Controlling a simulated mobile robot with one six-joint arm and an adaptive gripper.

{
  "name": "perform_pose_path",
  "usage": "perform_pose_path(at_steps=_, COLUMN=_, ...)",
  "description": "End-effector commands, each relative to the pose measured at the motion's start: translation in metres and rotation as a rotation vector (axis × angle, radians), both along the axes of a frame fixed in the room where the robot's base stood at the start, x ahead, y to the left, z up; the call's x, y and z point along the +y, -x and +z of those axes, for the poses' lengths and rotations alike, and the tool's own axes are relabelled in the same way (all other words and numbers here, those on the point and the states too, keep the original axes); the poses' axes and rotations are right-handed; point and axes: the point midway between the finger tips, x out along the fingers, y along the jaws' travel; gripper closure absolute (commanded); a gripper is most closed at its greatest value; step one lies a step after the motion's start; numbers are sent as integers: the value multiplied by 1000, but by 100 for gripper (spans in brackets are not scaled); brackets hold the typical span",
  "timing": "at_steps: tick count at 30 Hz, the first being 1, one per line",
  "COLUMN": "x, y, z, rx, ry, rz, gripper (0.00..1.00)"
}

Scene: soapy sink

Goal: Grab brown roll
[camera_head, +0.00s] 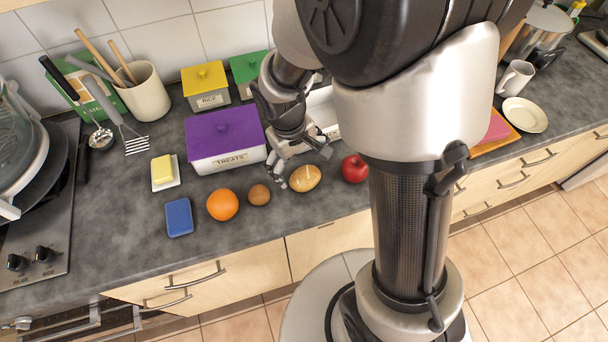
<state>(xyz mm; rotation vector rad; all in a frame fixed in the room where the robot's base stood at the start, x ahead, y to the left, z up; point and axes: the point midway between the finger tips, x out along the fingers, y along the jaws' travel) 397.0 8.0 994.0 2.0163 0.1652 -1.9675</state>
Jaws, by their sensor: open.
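The brown roll (306,179), a golden-brown oval with pale slashes on top, lies on the dark grey counter near its front edge. My gripper (302,168) is open right behind and over the roll's back edge. One finger is at the roll's left and the other at its back right. The roll looks free between them; whether a finger touches it I cannot tell. Part of the roll's back edge may be hidden by the gripper.
A small brown round item (259,194) and an orange (222,204) lie left of the roll. A red apple (354,169) lies to the right. The purple-lidded treats box (224,138) stands behind left. A blue sponge (179,217) and butter dish (165,173) are farther left.

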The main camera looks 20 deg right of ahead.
Motion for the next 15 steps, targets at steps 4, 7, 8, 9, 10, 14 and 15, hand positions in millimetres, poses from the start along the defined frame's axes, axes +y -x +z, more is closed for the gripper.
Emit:
perform_pose_path(at_steps=4, x=-4, y=5, z=-21, rx=5, ry=2, rz=0, gripper=10)
perform_pose_path(at_steps=7, x=-6, y=7, z=-37, rx=5, ry=1, rz=0, gripper=10)
perform_pose_path(at_steps=8, x=-7, y=6, z=-41, rx=4, ry=0, rz=0, gripper=10)
perform_pose_path(at_steps=9, x=-7, y=6, z=-46, rx=4, ry=0, rz=0, gripper=10)
perform_pose_path(at_steps=10, x=-8, y=6, z=-48, rx=4, ry=0, rz=0, gripper=10)
perform_pose_path(at_steps=14, x=-8, y=5, z=-49, rx=2, ry=1, rz=1, gripper=10)
perform_pose_path(at_steps=15, x=-8, y=5, z=-48, rx=2, ry=1, rz=1, gripper=10)
